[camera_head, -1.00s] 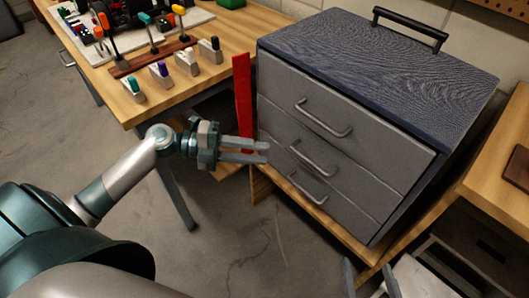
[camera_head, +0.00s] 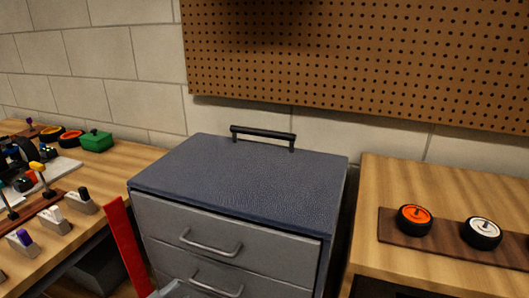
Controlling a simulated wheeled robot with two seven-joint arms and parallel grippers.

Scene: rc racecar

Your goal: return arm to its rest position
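Only a small grey piece, probably the tip of my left gripper (camera_head: 174,290), shows at the bottom edge, beside the lower end of a red upright strip (camera_head: 127,248). Whether its fingers are apart or together is cut off by the frame. My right gripper is out of view. A grey drawer cabinet (camera_head: 235,185) with a dark blue top and black handle stands in the middle. Its visible drawers look closed.
On the left, a wooden bench (camera_head: 125,160) holds a green box (camera_head: 96,141), wheels and several tools in grey holders. On the right, a wooden table (camera_head: 400,175) bears a dark board (camera_head: 445,241) with an orange-hubbed wheel (camera_head: 414,219) and a white-hubbed wheel (camera_head: 482,233). A pegboard (camera_head: 360,55) hangs behind.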

